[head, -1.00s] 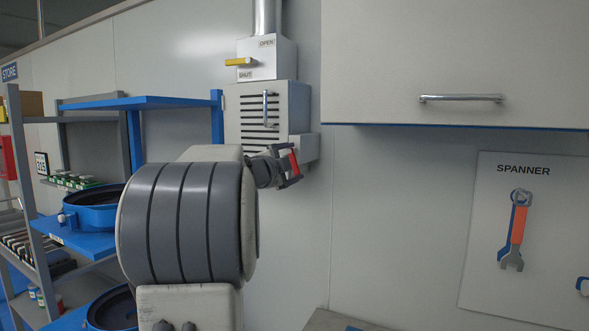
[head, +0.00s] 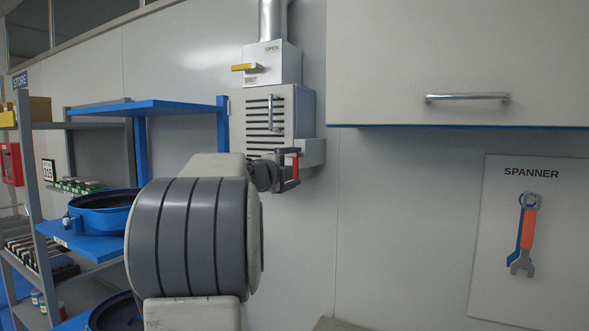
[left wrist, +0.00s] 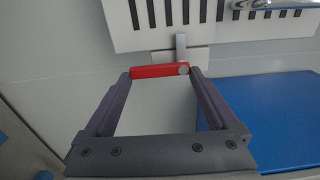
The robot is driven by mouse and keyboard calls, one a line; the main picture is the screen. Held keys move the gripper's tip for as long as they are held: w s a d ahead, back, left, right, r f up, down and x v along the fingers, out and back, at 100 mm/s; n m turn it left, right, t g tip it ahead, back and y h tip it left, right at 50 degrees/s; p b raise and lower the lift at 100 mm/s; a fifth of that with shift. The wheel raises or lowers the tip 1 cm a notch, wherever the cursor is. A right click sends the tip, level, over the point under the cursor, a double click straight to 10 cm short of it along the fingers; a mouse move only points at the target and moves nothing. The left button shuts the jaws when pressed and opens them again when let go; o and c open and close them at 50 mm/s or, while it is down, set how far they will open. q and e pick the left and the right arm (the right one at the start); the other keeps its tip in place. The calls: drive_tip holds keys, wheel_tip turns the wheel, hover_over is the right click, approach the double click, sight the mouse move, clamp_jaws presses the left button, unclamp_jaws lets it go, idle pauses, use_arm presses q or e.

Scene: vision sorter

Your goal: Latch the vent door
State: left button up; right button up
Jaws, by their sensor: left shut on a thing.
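The vent door (head: 285,98) is a pale slatted panel with an upright chrome handle (head: 271,112), on a box on the wall; it looks closed. Its slats also show at the top of the left wrist view (left wrist: 165,28). A red latch lever (left wrist: 158,71) sits just below the door, with a round grey pivot at its right end in that view. My left gripper (head: 287,172) is at the vent's lower edge, shut on the red lever, which lies across between its two fingertips. The gripper and arm partly hide the vent's lower part. My right gripper is not in view.
A wall cabinet (head: 460,60) overhangs on the right. A blue shelf (head: 160,107) stands left of the vent. A spanner poster (head: 530,240) hangs at right.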

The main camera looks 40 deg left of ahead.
use_arm(q)
drive_tip(key=shift+f, duration=0.1)
drive_tip(key=o, duration=1)
drive_tip(key=b+v, duration=0.2)
drive_tip(key=v, duration=0.8)
drive_tip(key=shift+s, duration=0.2)
drive_tip(key=shift+d, duration=0.1)
